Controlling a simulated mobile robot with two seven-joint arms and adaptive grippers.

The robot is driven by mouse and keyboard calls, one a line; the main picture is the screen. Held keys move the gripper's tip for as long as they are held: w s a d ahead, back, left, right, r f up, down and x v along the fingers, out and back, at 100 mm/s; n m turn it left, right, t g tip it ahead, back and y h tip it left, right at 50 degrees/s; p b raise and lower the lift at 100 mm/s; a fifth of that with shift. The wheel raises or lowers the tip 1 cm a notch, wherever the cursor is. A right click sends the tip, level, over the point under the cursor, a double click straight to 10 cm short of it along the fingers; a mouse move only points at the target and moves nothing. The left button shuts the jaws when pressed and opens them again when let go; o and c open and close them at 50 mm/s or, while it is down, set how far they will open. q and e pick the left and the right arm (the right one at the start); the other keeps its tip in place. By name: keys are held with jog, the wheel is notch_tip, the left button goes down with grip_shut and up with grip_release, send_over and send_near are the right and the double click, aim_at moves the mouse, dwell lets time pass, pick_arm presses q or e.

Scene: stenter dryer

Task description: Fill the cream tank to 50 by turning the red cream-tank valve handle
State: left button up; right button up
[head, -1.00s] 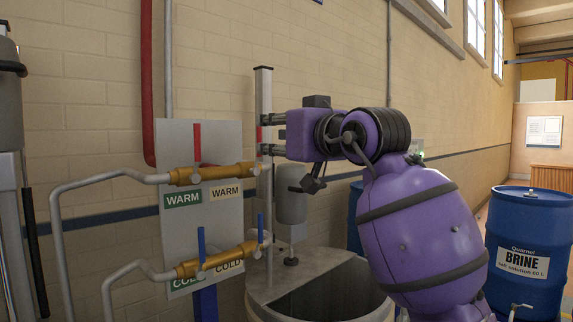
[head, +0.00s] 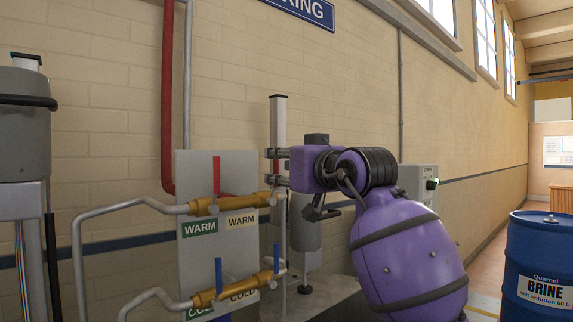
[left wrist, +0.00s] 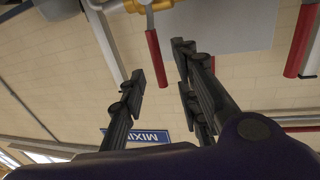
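One red handle (head: 217,175) stands upright on the upper brass valve (head: 205,206), in front of the grey panel. A second red handle (head: 275,165) shows farther right, between the fingers of my left gripper (head: 277,168). In the left wrist view, which is upside down, a red handle (left wrist: 152,58) lies between the spread fingers of that gripper (left wrist: 160,68). The fingers are apart, and I cannot tell whether either touches it. Part of a grey tank (head: 335,303) shows below the gripper. No fill reading is visible. My right gripper is not in view.
Blue handles (head: 218,272) sit on the lower brass valve line, below the red ones. A grey cylinder (head: 306,230) and a vertical post (head: 278,125) stand close to the gripper. A blue brine barrel (head: 540,270) is at the right. A control box (head: 420,184) hangs on the wall.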

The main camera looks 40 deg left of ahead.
aim_at(278, 166)
pick_arm(q)
jog(key=shift+p+x, duration=0.3)
jog(key=shift+x, duration=1.35)
jog(key=shift+c, duration=0.2)
grip_shut()
